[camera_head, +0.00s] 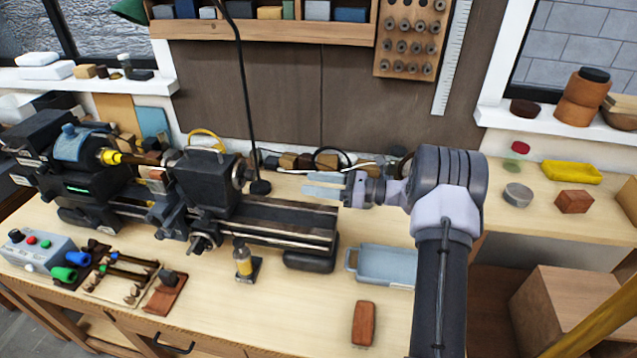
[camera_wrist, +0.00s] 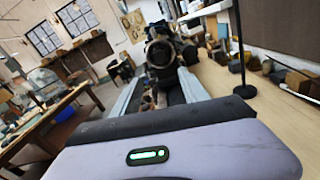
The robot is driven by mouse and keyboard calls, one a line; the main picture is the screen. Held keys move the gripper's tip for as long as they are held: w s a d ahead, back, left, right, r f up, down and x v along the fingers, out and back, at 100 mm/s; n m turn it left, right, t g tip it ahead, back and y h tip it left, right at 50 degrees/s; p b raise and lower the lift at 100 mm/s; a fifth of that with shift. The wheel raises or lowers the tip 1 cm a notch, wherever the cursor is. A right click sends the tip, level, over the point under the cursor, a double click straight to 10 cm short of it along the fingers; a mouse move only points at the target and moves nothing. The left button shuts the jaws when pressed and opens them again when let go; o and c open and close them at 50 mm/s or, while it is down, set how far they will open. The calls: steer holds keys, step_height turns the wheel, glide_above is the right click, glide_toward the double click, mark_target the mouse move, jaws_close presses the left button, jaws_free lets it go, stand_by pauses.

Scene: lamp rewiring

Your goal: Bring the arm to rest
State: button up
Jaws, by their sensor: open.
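My gripper (camera_head: 309,184) is in the air over the right end of the lathe bed, its fingers pointing left. Its two pale fingers are parted with nothing visible between them. In the wrist view the fingers (camera_wrist: 160,78) reach forward on both sides of the lathe (camera_wrist: 162,52), which shows beyond them. My dark arm rises from the lower right of the head view and bends left at the wrist. The lathe (camera_head: 265,222) stands on the wooden bench (camera_head: 215,315), below and left of the gripper.
A black lamp stand (camera_head: 260,187) rises behind the lathe, left of the gripper. A blue-grey tray (camera_head: 385,265) and a brown brush-like block (camera_head: 363,323) lie near my arm. A small yellow bottle (camera_head: 243,262) stands in front of the lathe.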

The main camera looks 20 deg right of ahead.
steer(key=shift+s+d, duration=0.3)
steer(key=shift+d, duration=0.05)
steer(key=s+a+r+n+g+h+b, duration=0.2)
steer(key=s+a+n+g+h+b, duration=0.15)
steer(key=s+a+n, duration=0.4)
steer(key=s+a+r+n+g+h+b, duration=0.2)
steer(key=s+a+n+g+b, duration=0.25)
steer(key=s+a, duration=0.55)
steer(key=s+f+n+t+h+b, duration=0.3)
steer(key=s+n+h, duration=0.4)
steer(key=s, duration=0.8)
step_height(320, 180, down, 2)
steer(key=n+b, duration=0.1)
steer(key=n, duration=0.2)
steer(key=shift+s+a+n, duration=0.4)
